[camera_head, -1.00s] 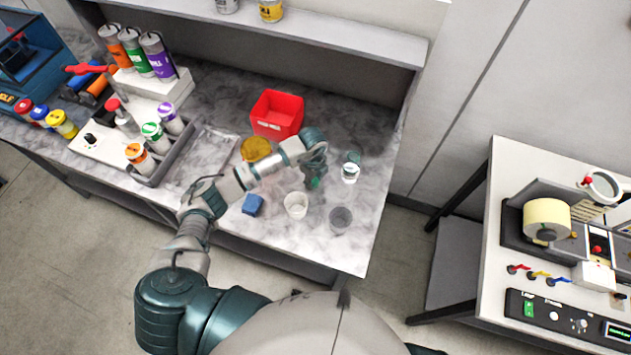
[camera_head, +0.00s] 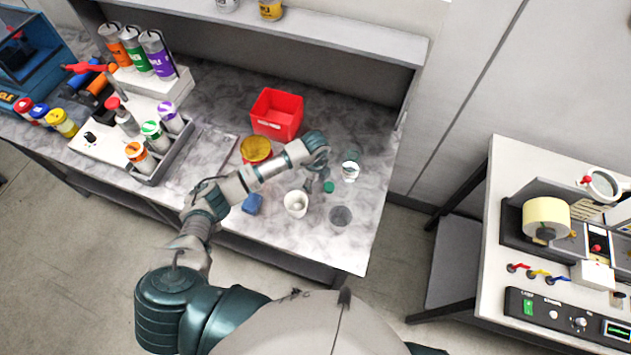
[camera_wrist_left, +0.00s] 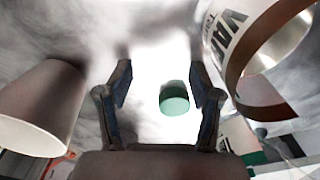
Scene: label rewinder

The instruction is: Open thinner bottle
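The thinner bottle (camera_head: 351,170), clear with a white label, stands near the right end of the marble-topped bench. A green cap (camera_head: 328,187) is apart from it, to its lower left. My left gripper (camera_head: 311,184) points down just left of the cap. In the left wrist view, its two fingers (camera_wrist_left: 160,95) are spread. The green cap (camera_wrist_left: 174,102) shows in the gap between them, touching neither. A container with a white label starting "VA" (camera_wrist_left: 232,30) is at right there, probably the bottle. My right gripper is out of view.
The white cup (camera_wrist_left: 40,100) also shows in the left wrist view.

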